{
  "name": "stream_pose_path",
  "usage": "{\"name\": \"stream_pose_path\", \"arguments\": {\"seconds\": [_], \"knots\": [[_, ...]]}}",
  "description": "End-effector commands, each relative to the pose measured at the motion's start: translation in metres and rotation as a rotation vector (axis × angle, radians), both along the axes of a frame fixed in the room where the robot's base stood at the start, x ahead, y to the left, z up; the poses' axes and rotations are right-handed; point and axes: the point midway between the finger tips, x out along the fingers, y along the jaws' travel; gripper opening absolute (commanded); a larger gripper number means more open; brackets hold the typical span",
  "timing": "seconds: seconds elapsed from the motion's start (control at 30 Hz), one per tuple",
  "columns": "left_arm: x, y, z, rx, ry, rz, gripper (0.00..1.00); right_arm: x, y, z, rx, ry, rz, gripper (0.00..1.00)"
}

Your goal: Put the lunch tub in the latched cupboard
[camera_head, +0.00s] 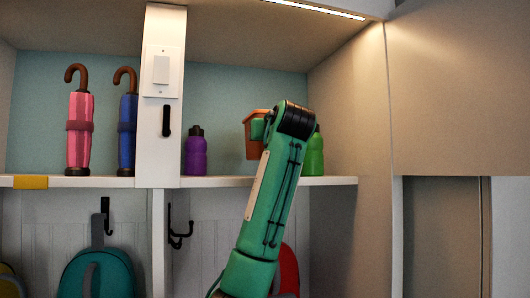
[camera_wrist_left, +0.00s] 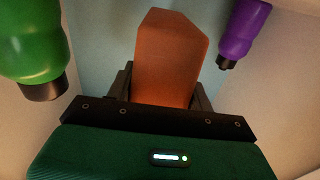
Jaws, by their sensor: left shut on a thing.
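The lunch tub appears to be the orange box (camera_head: 252,143), at the middle right of the shelf bay in the head view. My arm partly covers it, and its lower edge shows above the shelf's front edge. My left gripper (camera_head: 260,128) is mostly hidden behind the wrist there. In the left wrist view the gripper (camera_wrist_left: 163,92) is shut on the orange tub (camera_wrist_left: 168,50), with a dark finger on each side. My right gripper is not in view. A white upright panel (camera_head: 162,60) bears a black handle; I cannot tell whether it belongs to the latched cupboard.
A purple bottle (camera_head: 195,154) stands left of the tub and a green bottle (camera_head: 315,157) right of it, close to my wrist. Two umbrellas, pink (camera_head: 80,130) and blue (camera_head: 127,132), stand further left. Bags hang below the shelf (camera_head: 335,181). A large panel (camera_head: 460,90) is at right.

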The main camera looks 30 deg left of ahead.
Motion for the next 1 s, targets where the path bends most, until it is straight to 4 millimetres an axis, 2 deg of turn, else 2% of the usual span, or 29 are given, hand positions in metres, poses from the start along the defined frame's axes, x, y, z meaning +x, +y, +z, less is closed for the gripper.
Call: {"name": "stream_pose_path", "arguments": {"seconds": [0.17, 0.43, 0.9, 0.93, 1.0], "knots": [[0.0, 0.0, -0.01, 0.002, -0.001, 0.0, 0.27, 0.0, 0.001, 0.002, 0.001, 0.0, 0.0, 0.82], [0.0, 0.0, -0.04, 0.001, -0.001, 0.0, 0.27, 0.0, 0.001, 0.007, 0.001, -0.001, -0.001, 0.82], [0.0, 0.0, -0.049, 0.0, -0.001, -0.001, 0.27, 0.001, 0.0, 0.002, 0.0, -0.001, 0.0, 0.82], [0.0, 0.0, -0.048, 0.0, 0.0, 0.0, 0.56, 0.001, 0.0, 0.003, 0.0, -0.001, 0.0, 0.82], [0.0, 0.0, -0.048, 0.0, 0.0, 0.0, 0.7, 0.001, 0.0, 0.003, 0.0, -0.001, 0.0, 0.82]]}}
